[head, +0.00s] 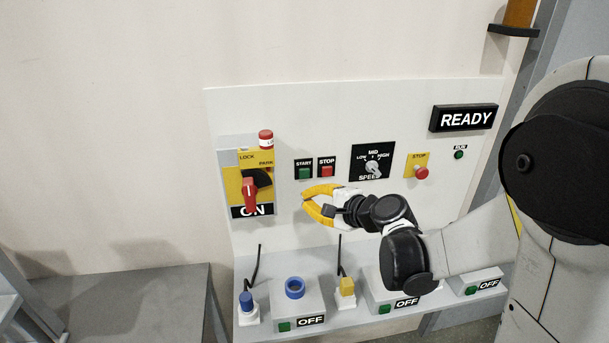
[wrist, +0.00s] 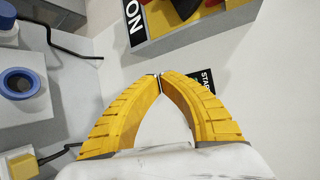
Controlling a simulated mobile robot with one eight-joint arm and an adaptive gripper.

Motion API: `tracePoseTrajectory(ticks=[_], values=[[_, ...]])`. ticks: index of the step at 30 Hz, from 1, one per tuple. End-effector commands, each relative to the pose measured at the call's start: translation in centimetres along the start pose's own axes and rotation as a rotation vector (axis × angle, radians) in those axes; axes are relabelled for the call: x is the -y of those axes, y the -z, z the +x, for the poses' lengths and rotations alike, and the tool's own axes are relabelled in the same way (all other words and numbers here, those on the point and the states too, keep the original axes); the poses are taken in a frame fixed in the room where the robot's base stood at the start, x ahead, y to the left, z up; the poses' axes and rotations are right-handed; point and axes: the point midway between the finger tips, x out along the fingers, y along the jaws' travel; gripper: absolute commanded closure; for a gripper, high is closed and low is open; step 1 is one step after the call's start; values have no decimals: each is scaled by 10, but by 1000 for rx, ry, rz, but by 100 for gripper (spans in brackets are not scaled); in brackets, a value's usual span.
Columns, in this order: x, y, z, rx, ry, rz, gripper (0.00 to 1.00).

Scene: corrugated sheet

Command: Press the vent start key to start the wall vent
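The green start key (head: 304,174) sits under a black START label on the white wall panel (head: 225,110), beside the red stop key (head: 327,172). My gripper (head: 305,198) is just below the start key in the head view, and I cannot tell how far it is from the panel. In the wrist view the two yellow fingertips (wrist: 160,76) meet and hold nothing. Part of the START label (wrist: 204,78) shows beside the right finger, which seems to hide the green key.
A red rotary switch (head: 250,192) on a yellow plate reads ON. A display (head: 464,118) reads READY. A speed knob (head: 373,169) and a red stop button (head: 421,173) are to the right. Below, a shelf carries boxes marked OFF (head: 296,301) and cabled plugs (head: 346,287).

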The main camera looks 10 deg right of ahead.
Motion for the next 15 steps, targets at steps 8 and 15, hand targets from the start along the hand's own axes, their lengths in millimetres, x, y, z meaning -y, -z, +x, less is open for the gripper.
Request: tracePoseTrajectory(ticks=[8, 15], values=[[17, 17, 32, 1, 0, 0, 100], [26, 26, 49, 0, 0, -1, 100]])
